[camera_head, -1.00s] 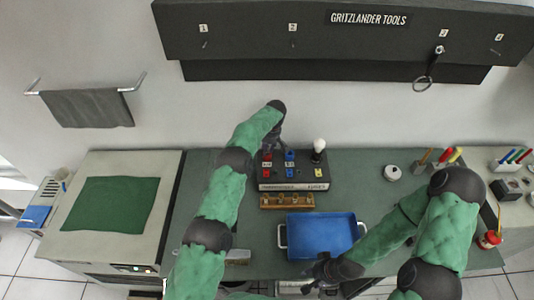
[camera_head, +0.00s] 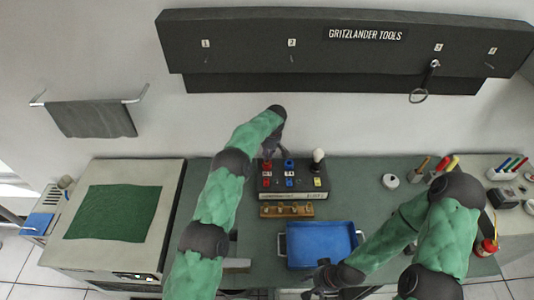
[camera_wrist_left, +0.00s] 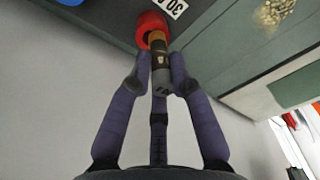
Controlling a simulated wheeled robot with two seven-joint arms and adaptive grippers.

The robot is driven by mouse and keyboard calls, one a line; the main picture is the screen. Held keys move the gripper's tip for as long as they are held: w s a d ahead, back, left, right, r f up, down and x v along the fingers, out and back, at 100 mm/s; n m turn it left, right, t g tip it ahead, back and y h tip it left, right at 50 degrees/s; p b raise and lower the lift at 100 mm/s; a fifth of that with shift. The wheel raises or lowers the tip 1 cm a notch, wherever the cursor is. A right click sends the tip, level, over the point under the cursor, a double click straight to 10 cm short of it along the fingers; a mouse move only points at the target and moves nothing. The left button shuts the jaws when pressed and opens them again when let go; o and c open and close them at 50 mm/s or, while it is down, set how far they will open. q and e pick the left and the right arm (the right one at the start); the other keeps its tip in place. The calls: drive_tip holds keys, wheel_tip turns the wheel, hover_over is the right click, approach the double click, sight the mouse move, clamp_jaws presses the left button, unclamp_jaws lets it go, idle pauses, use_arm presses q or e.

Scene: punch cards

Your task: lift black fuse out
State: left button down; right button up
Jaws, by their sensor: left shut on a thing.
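In the left wrist view my left gripper (camera_wrist_left: 160,85) is shut on the black fuse (camera_wrist_left: 161,66), a dark cylinder with a brass-coloured end. That end is at the red ring socket (camera_wrist_left: 151,27) on the dark fuse panel. I cannot tell whether its tip is still inside the ring. A white label reading 30 sits next to the socket. In the head view my left gripper (camera_head: 269,150) is above the back left of the fuse panel (camera_head: 300,184), and the fuse is hidden there. My right gripper (camera_head: 324,279) is by the tray's front edge, its fingers too small to read.
The panel also bears blue and yellow sockets and a white bulb (camera_head: 318,156). A wooden rack (camera_head: 287,210) with brass-coloured pieces stands in front. A blue tray (camera_head: 320,243) lies nearer me. A white round object (camera_head: 390,181) and tool holders stand right.

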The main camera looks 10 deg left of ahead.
use_arm(q)
drive_tip(key=s+d+r+p, duration=0.3)
drive_tip(key=s+r+p, duration=0.6)
drive_tip(key=s+p, duration=0.2)
drive_tip(key=shift+s+d, duration=0.2)
drive_tip(key=shift+s, duration=0.7)
drive_tip(key=shift+r, duration=0.1)
